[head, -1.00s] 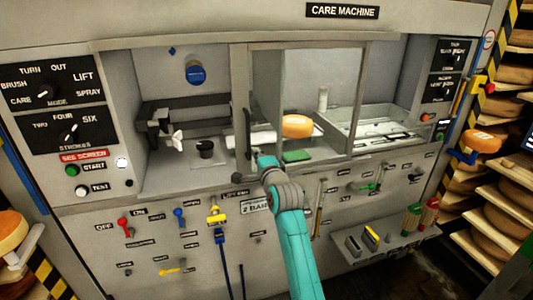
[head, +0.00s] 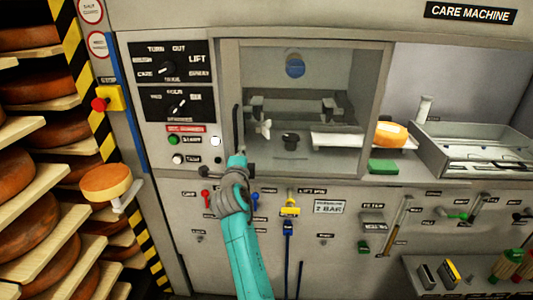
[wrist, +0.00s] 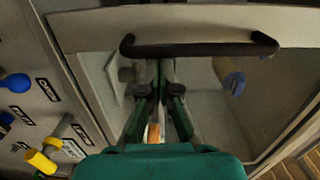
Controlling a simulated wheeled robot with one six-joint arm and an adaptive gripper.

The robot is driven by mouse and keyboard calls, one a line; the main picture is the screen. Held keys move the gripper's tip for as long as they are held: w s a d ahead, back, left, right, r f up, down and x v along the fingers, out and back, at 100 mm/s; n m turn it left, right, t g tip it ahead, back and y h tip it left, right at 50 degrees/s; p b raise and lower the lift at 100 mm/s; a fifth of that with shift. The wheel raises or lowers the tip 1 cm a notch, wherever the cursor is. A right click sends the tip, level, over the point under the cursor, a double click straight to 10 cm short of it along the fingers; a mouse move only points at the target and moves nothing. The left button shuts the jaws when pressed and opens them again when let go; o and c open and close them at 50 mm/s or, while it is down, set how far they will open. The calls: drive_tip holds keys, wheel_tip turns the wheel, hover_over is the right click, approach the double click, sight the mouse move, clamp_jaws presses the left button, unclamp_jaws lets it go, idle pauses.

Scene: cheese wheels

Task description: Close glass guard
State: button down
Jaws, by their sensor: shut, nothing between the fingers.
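The glass guard (head: 382,75) is a clear pane in a grey frame and stands across the left bay of the care machine. Its left edge is close to the bay's left side wall. A black upright bar handle (head: 236,128) is on its left edge; in the wrist view the handle (wrist: 200,48) lies across the top, beyond the fingertips. My gripper (head: 238,158) is at the lower left of the guard, by the handle's lower end. In the wrist view my gripper (wrist: 160,75) is shut and empty; whether it touches the handle or frame is unclear.
Behind the pane are clamps and a black knob (head: 290,139). An orange cheese wheel (head: 392,135), a green block (head: 383,167) and a metal tray (head: 470,165) are right of the guard. Levers sit below; a cheese shelf (head: 60,180) stands left.

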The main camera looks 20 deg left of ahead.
drive_tip(key=shift+s+a, duration=0.25)
drive_tip(key=shift+a, duration=0.55)
drive_tip(key=shift+s+a, duration=0.2)
drive_tip(key=shift+a, duration=0.7)
